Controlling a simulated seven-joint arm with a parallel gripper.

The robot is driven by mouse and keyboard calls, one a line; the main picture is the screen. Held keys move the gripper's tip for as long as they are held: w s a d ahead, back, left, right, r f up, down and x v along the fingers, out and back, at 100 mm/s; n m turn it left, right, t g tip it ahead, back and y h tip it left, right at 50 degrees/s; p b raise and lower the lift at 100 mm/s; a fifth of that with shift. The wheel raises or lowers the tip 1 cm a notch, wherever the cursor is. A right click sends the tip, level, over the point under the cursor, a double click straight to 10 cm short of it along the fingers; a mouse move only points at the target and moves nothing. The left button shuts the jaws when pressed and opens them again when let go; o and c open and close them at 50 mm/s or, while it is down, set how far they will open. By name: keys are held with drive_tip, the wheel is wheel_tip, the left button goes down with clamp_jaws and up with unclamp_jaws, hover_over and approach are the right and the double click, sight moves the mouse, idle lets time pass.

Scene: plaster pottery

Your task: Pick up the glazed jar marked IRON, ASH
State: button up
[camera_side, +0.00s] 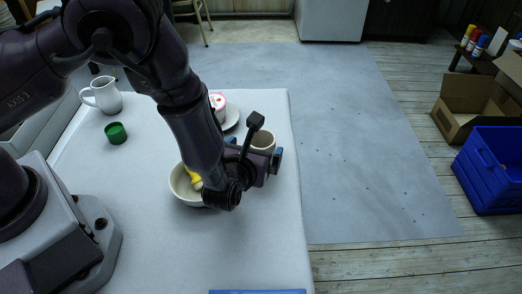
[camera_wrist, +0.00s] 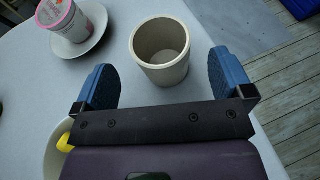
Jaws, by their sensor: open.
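A plain beige jar (camera_wrist: 161,67) with an open, empty top stands upright on the table, just ahead of my gripper (camera_wrist: 163,78) in the wrist view. Its rim also shows in the side view (camera_side: 263,137), partly hidden behind my gripper. I cannot read the words IRON, ASH on it or on any other vessel. My gripper is open, with its blue-padded fingers spread to the left and right of the jar's near side. Nothing is between the pads near the palm, and I see no contact with the jar.
A pink and white tub (camera_wrist: 60,15) stands on a white saucer (camera_wrist: 82,45) at the left. A pale bowl (camera_side: 183,194) with a yellow item (camera_side: 194,180) sits under my arm. A white pitcher (camera_side: 107,97) and green cup (camera_side: 115,133) stand farther left. The table's right edge is near the jar.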

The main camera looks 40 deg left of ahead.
sight(265, 138)
drive_tip(key=x, duration=0.5)
drive_tip(key=shift+w, duration=0.1)
drive_tip(key=shift+c, duration=0.4)
drive_tip(key=c, duration=1)
